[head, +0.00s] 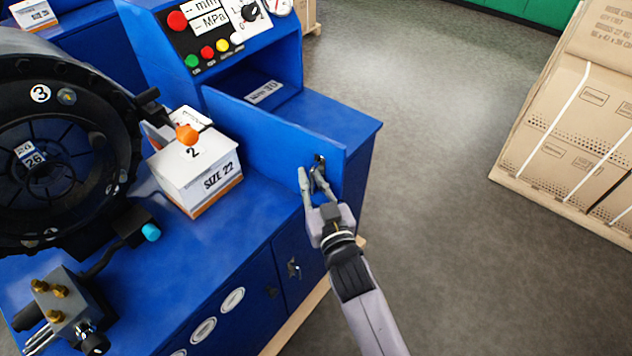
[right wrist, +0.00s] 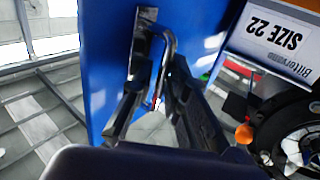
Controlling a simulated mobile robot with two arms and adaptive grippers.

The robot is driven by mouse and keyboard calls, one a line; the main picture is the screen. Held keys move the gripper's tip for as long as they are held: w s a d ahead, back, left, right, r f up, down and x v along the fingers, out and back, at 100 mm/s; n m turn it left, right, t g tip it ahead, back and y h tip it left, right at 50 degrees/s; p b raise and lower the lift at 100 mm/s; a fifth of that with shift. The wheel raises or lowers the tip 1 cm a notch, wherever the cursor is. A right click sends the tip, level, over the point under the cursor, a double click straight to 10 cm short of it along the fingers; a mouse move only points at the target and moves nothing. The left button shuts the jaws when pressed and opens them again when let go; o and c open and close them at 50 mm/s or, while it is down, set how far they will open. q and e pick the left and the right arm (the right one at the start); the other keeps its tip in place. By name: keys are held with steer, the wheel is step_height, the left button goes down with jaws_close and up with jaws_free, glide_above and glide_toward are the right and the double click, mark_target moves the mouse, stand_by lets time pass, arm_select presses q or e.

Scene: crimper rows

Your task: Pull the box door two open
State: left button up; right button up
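A blue door panel (head: 285,132) stands on edge at the front of the bay under the control panel of the blue machine. A dark plate with a lever handle (head: 320,160) sits near its free right end. My right gripper (head: 310,172) is at this handle, its fingers apart with blue showing between them. In the right wrist view, the bent metal handle (right wrist: 169,50) lies between the two fingertips (right wrist: 161,72). Contact on both sides is not clear. My left gripper is not in view.
A white carton marked 2 and SIZE 22 (head: 205,178) stands left of the door panel, beside a black round crimper head (head: 65,140). A lower door has its own handle (head: 293,268). Strapped cartons (head: 565,130) stand on the right. Grey floor (head: 430,170) between is clear.

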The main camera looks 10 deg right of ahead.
steer(key=shift+o, duration=1.2)
steer(key=shift+w+f, duration=0.1)
steer(key=shift+f, duration=0.1)
steer(key=v, duration=1.2)
steer(key=shift+d, duration=0.25)
steer(key=shift+r, duration=0.1)
steer(key=s+d+f+g, duration=0.1)
steer(key=s+f+g, duration=0.2)
steer(key=f, duration=0.8)
steer(key=s+f+g+h, duration=0.1)
steer(key=s+f+g, duration=0.1)
steer(key=f, duration=0.9)
steer(key=s+d+f+g, duration=0.1)
steer(key=s+f+g, duration=0.2)
steer(key=f, duration=0.8)
steer(key=s+d+f+g+h, duration=0.1)
steer(key=s+d+f+g, duration=0.3)
steer(key=s+d+f, duration=0.3)
steer(key=s+d+f+g+h, duration=0.2)
steer(key=s+d+f+g, duration=0.2)
steer(key=s+f, duration=1.1)
steer(key=s+d, duration=0.3)
steer(key=shift+s+d+g+b, duration=0.25)
steer(key=shift+s+g+b, duration=0.05)
steer(key=shift+s+g, duration=0.1)
